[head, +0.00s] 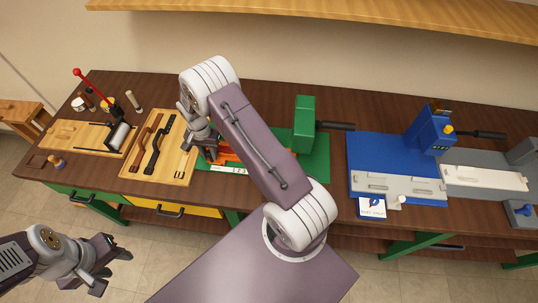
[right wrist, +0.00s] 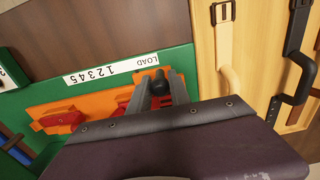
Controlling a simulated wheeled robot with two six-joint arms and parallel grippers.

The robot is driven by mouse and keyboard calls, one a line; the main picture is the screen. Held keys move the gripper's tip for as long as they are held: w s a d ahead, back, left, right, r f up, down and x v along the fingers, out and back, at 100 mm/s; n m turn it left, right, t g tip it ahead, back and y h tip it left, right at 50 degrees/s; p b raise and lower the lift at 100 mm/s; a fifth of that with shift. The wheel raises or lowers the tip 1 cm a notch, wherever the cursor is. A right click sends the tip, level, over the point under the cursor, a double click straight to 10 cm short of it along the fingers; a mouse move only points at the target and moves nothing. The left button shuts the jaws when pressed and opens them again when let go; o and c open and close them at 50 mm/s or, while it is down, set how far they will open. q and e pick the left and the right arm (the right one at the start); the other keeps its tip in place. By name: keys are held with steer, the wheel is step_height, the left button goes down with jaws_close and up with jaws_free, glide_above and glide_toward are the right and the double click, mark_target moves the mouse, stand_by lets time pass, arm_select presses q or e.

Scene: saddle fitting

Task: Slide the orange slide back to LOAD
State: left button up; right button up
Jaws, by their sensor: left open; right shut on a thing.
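The orange slide (head: 228,156) lies on the green base (head: 318,160), mostly behind my right arm in the head view. In the right wrist view the orange slide (right wrist: 100,102) carries red parts and a black knob (right wrist: 160,82). My right gripper (right wrist: 160,90) is shut on that knob, one finger on each side, at the LOAD end of the scale. The white scale strip (right wrist: 110,70) reads LOAD and 1 to 5. In the head view my right gripper (head: 205,140) is at the left end of the green base. My left gripper (head: 108,262) is open and empty, low at the left, in front of the bench.
A wooden board (head: 160,150) with dark and brown straps lies just left of the green base. Further left is a board with a roller and red-handled lever (head: 92,88). A blue fixture (head: 380,150) stands to the right. A shelf (head: 330,18) hangs above.

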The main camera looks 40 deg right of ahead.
steer(key=shift+w+a+f, duration=0.1)
steer(key=shift+w+a, duration=0.65)
steer(key=shift+w, duration=0.05)
steer(key=shift+w+a+b, duration=0.1)
steer(key=shift+w+b, duration=0.05)
steer(key=shift+b, duration=0.15)
steer(key=shift+w, duration=0.1)
steer(key=o, duration=0.9)
steer(key=shift+w+a, duration=0.15)
steer(key=shift+a, duration=0.1)
steer(key=shift+d, duration=0.2)
